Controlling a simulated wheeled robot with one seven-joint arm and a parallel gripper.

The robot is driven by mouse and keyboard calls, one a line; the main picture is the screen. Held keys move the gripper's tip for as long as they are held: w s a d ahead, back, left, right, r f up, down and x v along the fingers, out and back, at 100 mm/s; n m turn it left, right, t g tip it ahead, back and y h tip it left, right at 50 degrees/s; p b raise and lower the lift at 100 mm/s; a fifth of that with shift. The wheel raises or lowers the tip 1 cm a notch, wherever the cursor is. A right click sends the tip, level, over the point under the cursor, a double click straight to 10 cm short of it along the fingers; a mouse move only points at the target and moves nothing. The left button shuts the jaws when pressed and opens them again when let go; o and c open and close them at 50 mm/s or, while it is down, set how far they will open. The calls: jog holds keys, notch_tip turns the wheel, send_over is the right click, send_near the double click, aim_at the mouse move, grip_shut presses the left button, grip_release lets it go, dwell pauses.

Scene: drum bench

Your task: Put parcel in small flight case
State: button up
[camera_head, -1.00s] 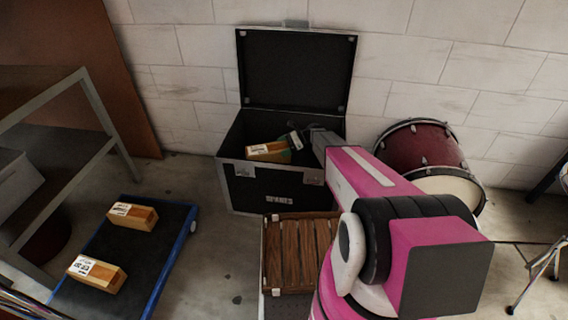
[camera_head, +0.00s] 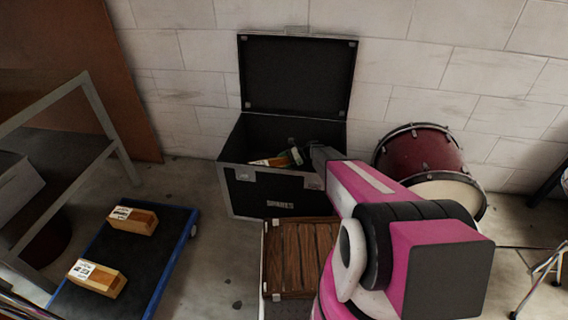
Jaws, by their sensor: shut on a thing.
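The small flight case (camera_head: 240,198) is black with metal edges and stands against the wall with its lid (camera_head: 297,78) open. A wooden parcel (camera_head: 268,162) with a white label is inside the case's opening, its lower part hidden by the front wall. My gripper (camera_head: 292,155) reaches into the case from the right and is shut on the parcel at its right end. Two similar parcels, one (camera_head: 134,220) farther back and one (camera_head: 97,277) nearer, lie on the blue-edged dolly at the left.
The dolly (camera_head: 150,262) with a dark top stands on the floor at left, beside a grey metal shelf frame (camera_head: 100,107). A slatted wooden crate (camera_head: 300,258) stands in front of the case. A red drum (camera_head: 418,152) stands right of the case.

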jog(key=o, duration=0.9)
jog(key=shift+r, duration=0.1)
jog(key=shift+d+r, duration=0.1)
jog(key=shift+d, duration=0.05)
jog(key=shift+v, duration=3.6)
